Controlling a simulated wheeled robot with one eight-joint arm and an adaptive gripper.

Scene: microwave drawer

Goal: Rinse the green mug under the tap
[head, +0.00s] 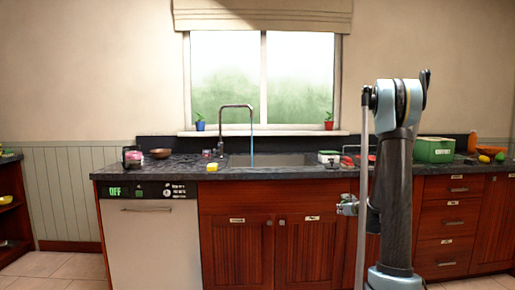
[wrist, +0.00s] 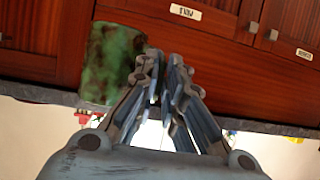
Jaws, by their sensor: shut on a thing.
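A green mug (wrist: 108,65) with dark mottling shows at the upper left of the wrist view. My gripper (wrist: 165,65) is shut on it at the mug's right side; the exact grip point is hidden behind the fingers. In the head view my gripper (head: 347,205) is partly hidden by my arm, in front of the cabinets and below counter height. I cannot make out the mug there. The tap (head: 237,106) stands behind the sink (head: 278,160), with a thin blue stream of water (head: 252,146) falling from its spout.
A yellow sponge (head: 212,167) lies at the counter's front edge, left of the sink. A green box (head: 434,149) stands at the right. A bowl (head: 160,153) sits at the left. The dishwasher (head: 150,245) and cabinet doors (head: 236,250) are closed.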

